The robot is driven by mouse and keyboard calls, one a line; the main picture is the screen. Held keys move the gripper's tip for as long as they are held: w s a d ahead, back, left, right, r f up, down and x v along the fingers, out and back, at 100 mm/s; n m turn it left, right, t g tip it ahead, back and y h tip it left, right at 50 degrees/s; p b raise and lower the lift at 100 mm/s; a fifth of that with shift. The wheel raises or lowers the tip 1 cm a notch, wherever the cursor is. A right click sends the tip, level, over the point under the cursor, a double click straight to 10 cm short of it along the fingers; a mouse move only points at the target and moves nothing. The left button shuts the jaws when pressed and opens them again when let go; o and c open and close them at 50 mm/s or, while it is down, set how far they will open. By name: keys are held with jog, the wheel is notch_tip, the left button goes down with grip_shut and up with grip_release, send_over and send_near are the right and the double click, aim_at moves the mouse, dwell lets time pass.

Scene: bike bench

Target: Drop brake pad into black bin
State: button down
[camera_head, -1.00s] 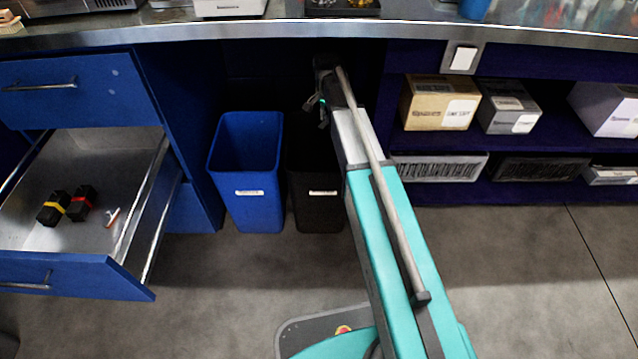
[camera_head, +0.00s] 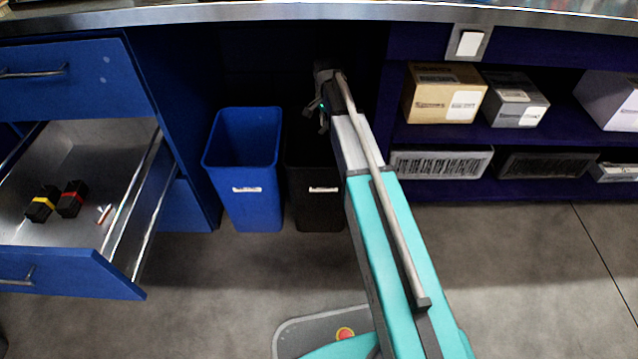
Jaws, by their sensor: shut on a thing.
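The black bin (camera_head: 318,206) stands on the floor under the bench, just right of the blue bin, with a white label on its front. My gripper (camera_head: 319,119) is at the far end of my extended arm, over the black bin's opening. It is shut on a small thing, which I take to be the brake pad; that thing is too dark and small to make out. The inside of the black bin is dark and partly hidden by my arm.
A blue bin (camera_head: 243,170) stands against the black bin's left side. An open drawer (camera_head: 70,225) at the left holds two dark blocks and a small item. Shelves with boxes (camera_head: 445,95) are at the right. The bench edge (camera_head: 250,18) runs above.

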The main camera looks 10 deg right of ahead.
jog(key=shift+f+b, duration=0.35)
jog(key=shift+f, duration=0.25)
jog(key=c, duration=0.6)
grip_release()
jog(key=shift+r, duration=0.15)
notch_tip(320, 180, up, 6)
jog(key=p, duration=0.6)
jog(key=shift+r, duration=0.1)
jog(key=shift+w+a+r+p, duration=0.35)
jog(key=shift+a+r+p, duration=0.3)
jog(key=shift+p, duration=0.1)
jog(key=shift+w+a+r+p, duration=0.4)
jog(key=shift+a+r+p, duration=0.2)
jog(key=shift+r+p, duration=0.1)
jog(key=shift+w+a+r+p, duration=0.35)
jog(key=shift+a+r+p, duration=0.3)
jog(key=shift+p, duration=0.1)
jog(key=shift+s, duration=0.1)
